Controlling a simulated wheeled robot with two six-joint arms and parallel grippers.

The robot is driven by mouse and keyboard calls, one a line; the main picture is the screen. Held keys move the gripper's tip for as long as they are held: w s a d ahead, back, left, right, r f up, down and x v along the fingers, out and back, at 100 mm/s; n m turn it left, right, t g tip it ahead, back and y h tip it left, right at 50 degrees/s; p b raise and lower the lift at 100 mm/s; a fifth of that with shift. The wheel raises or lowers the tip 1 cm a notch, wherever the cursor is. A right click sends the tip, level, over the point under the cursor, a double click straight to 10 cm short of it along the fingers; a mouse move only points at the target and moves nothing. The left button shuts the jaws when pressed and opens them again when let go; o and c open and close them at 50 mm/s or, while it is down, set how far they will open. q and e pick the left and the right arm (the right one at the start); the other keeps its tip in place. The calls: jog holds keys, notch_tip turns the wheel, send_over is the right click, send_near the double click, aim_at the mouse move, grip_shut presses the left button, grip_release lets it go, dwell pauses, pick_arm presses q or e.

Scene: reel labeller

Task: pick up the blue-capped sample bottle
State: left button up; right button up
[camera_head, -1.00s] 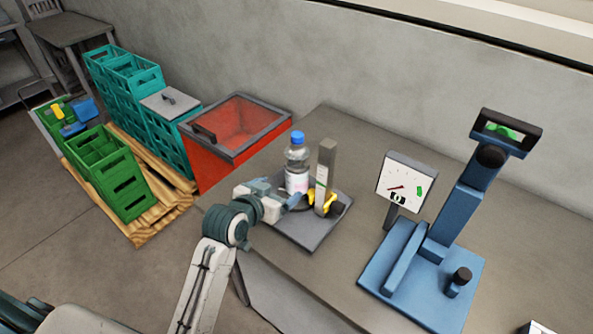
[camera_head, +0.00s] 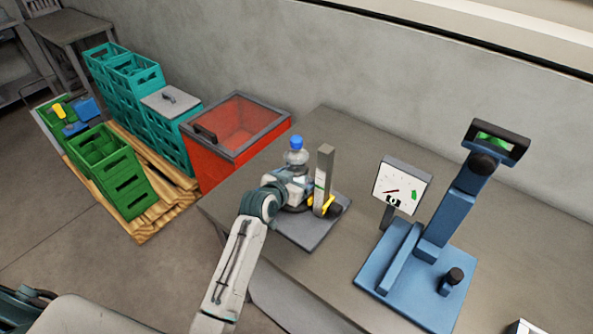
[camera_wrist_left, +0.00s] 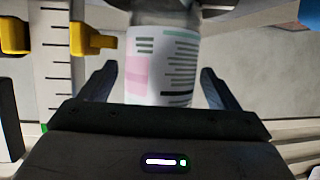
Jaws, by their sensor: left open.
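The blue-capped sample bottle (camera_head: 296,155) stands upright on a dark grey plate (camera_head: 305,236) beside an upright grey post (camera_head: 324,172). Its cap and clear shoulder show above my left arm in the head view; its lower part is mostly hidden. My left gripper (camera_head: 297,188) is at the bottle's lower body. In the left wrist view the bottle's white label (camera_wrist_left: 162,62) with a pink patch lies between the two fingers of the left gripper (camera_wrist_left: 160,85). The fingers are open, with a gap on each side. My right gripper is not in view.
Yellow parts (camera_head: 322,203) on the post are close to the left gripper's right side. A blue stand (camera_head: 420,265) and a dial gauge (camera_head: 402,185) are to the right. A red bin (camera_head: 222,160) stands behind left. The table between is clear.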

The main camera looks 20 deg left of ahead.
pick_arm(q)
jog(key=c, duration=1.4)
